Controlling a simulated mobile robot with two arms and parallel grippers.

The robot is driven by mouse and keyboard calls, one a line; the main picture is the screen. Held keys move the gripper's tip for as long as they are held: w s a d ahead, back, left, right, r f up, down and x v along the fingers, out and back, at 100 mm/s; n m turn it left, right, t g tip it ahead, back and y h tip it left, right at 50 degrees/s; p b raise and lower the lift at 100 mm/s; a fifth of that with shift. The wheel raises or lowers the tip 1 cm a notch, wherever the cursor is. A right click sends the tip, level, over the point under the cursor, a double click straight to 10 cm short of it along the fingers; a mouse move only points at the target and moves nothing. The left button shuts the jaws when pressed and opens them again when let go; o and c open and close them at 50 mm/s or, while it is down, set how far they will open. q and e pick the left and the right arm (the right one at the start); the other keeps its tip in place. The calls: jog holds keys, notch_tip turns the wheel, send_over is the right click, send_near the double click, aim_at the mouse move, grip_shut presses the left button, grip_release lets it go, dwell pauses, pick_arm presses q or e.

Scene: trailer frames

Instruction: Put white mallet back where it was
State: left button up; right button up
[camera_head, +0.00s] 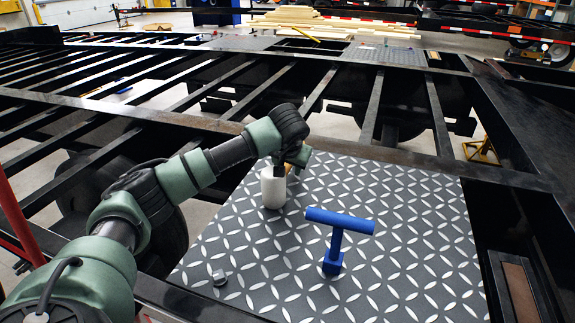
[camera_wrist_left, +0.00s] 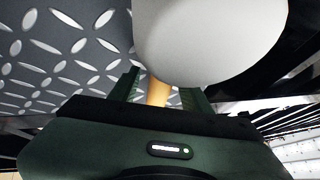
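The white mallet shows in the head view as a pale cylindrical head (camera_head: 272,188) at the left part of the diamond-patterned plate (camera_head: 420,240). Whether its head rests on the plate or is just above it, I cannot tell. In the left wrist view its rounded white head (camera_wrist_left: 215,35) fills the top, and a tan handle (camera_wrist_left: 158,91) runs between my fingers. My left gripper (camera_head: 297,157) is at the handle, above the head; it also shows in the left wrist view (camera_wrist_left: 162,90). Its fingers stand on both sides of the handle with narrow gaps. My right gripper is out of view.
A small grey block (camera_head: 219,278) lies near the plate's front left. Black trailer beams (camera_head: 245,92) with open gaps surround the plate. Timber planks (camera_head: 290,20) lie farther back.

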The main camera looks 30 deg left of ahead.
pick_arm(q)
jog(key=v, duration=1.2)
